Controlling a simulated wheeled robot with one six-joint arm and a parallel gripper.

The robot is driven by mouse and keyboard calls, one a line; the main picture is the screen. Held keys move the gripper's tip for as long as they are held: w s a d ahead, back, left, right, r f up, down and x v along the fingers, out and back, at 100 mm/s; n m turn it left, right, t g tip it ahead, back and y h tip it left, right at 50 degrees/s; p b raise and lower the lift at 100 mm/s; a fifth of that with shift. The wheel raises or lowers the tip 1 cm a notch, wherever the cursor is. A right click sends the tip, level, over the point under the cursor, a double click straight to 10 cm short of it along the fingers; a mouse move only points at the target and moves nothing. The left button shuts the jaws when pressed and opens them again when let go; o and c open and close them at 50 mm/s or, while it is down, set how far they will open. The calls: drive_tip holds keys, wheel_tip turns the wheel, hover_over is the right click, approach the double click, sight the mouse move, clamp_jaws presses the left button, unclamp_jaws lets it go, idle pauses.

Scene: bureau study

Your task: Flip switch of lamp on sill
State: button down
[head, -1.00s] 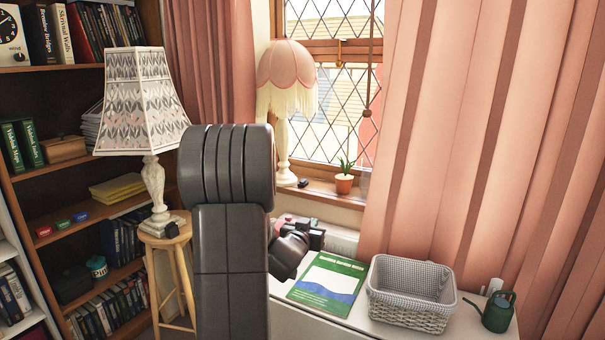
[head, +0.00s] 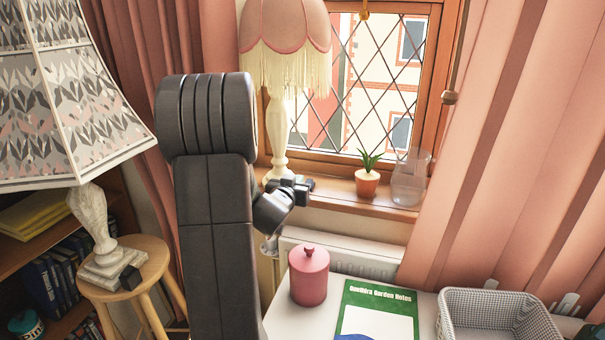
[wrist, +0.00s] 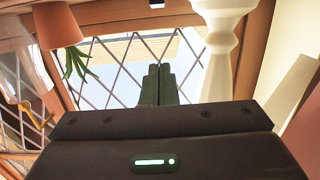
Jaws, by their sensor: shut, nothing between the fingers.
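The lamp on the sill has a pink fringed shade (head: 285,30) and a cream turned stem (head: 279,135). The stem also shows in the wrist view (wrist: 222,45), where the scene is upside down. A small block (wrist: 157,4) on the sill beside the lamp, probably its switch, is cut by the top edge of the wrist view. In the head view my gripper hides that spot. My gripper (head: 300,186) is shut and empty, close to the lamp's foot at the right. Its fingers (wrist: 160,72) point toward the window. Contact with the block cannot be told.
A potted plant (head: 367,183) and glass vase (head: 410,180) stand right along the sill. Below are a pink canister (head: 309,276), a green booklet (head: 378,312) and a basket (head: 495,318). A patterned lamp (head: 60,95) stands on a stool (head: 125,267) at left.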

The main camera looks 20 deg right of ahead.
drive_tip(key=shift+s, duration=0.15)
drive_tip(key=p, duration=0.2)
hover_over(309, 182)
drive_tip(key=v, duration=0.2)
drive_tip(key=shift+s+f, duration=0.15)
drive_tip(key=shift+f, duration=0.4)
wheel_tip(309, 182, down, 3)
drive_tip(key=shift+d+r+b, duration=0.1)
drive_tip(key=shift+r+b, duration=0.1)
drive_tip(key=shift+b, duration=0.2)
drive_tip(key=shift+w+f, duration=0.3)
drive_tip(key=shift+f, duration=0.45)
drive_tip(key=shift+d+r+p, duration=0.1)
drive_tip(key=shift+r+p, duration=0.05)
drive_tip(key=shift+p, duration=0.55)
